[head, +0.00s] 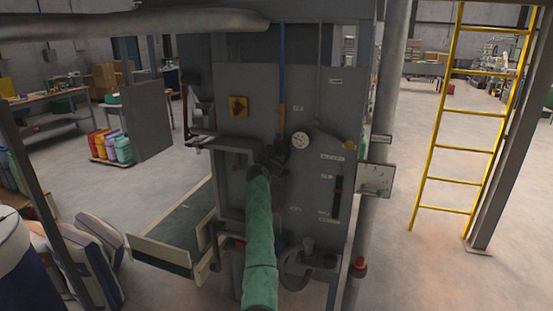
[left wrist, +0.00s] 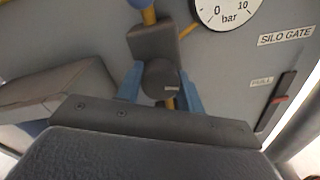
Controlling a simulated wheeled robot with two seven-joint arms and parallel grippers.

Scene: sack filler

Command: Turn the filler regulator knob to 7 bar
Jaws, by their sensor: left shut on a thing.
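The regulator knob (left wrist: 160,78) is a dark round cap below a grey block in the left wrist view. My left gripper (left wrist: 161,88) has a blue finger on each side of it and is shut on it. In the head view my left gripper (head: 272,158) reaches the grey filler panel (head: 240,85), and the arm and gripper largely hide the knob. The white round pressure gauge (head: 300,141) is just right of the gripper. In the left wrist view the gauge (left wrist: 228,12) shows 0, 10 and "bar"; it is cut off at the top and I cannot read its needle. My right gripper is not in view.
A "SILO GATE" label (left wrist: 286,36) and a dark slot with a red mark (left wrist: 276,101) are right of the knob. A blue and yellow pipe (head: 282,75) runs down above it. A conveyor (head: 180,232) stands at lower left, a yellow ladder (head: 434,145) at right.

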